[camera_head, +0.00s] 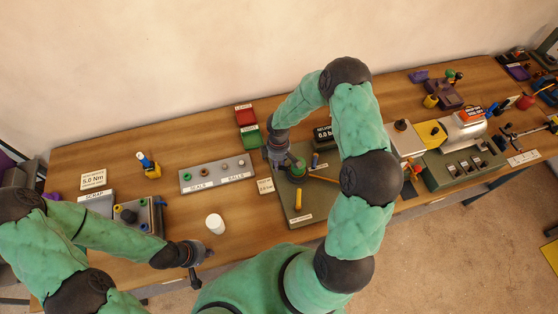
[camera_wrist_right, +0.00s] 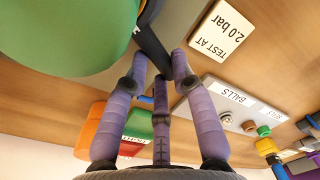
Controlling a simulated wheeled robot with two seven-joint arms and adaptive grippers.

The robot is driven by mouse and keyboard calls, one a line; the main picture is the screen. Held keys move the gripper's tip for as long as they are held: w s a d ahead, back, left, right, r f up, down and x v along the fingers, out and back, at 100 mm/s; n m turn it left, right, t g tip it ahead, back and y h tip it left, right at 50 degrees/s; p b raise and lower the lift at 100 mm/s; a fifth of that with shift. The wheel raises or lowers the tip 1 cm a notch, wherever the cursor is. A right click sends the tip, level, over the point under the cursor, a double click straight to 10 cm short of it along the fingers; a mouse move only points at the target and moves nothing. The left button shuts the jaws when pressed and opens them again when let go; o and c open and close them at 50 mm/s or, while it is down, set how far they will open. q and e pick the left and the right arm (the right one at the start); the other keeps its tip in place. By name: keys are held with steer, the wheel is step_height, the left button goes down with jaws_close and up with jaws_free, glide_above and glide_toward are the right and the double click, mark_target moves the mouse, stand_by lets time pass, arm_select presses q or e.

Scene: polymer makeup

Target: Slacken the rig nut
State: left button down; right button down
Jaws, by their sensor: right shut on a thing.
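My right gripper (camera_head: 281,158) is at the left side of that body. In the right wrist view its purple fingers (camera_wrist_right: 165,72) close on a dark bar (camera_wrist_right: 152,48), beside a large green rounded surface (camera_wrist_right: 65,30). I cannot tell whether the dark bar is a tool or part of the rig, and I cannot make out the nut. My left gripper (camera_head: 194,275) hangs at the bench's front edge; its finger opening is unclear.
A grey rack (camera_head: 217,176) labelled seals and balls lies left of the rig. A white cup (camera_head: 215,223) stands near my left gripper. A grey-green machine (camera_head: 463,164) stands to the right.

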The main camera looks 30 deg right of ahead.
steer(key=n, duration=0.1)
steer(key=s+a+n, duration=0.1)
steer(key=shift+s+a+n, duration=0.15)
steer(key=shift+s+n, duration=0.1)
steer(key=shift+n, duration=0.15)
steer(key=s+n, duration=0.1)
steer(key=n, duration=0.1)
steer(key=shift+s+a+n, duration=0.35)
steer(key=shift+a+n, duration=0.05)
steer(key=shift+s+a+n+h, duration=0.25)
steer(key=shift+s+n, duration=0.55)
steer(key=shift+n, duration=0.4)
steer(key=shift+s+n+b, duration=0.3)
steer(key=shift+s+n, duration=0.5)
steer(key=shift+n, duration=0.4)
steer(key=shift+d, duration=0.1)
steer(key=c, duration=1)
jaws_free()
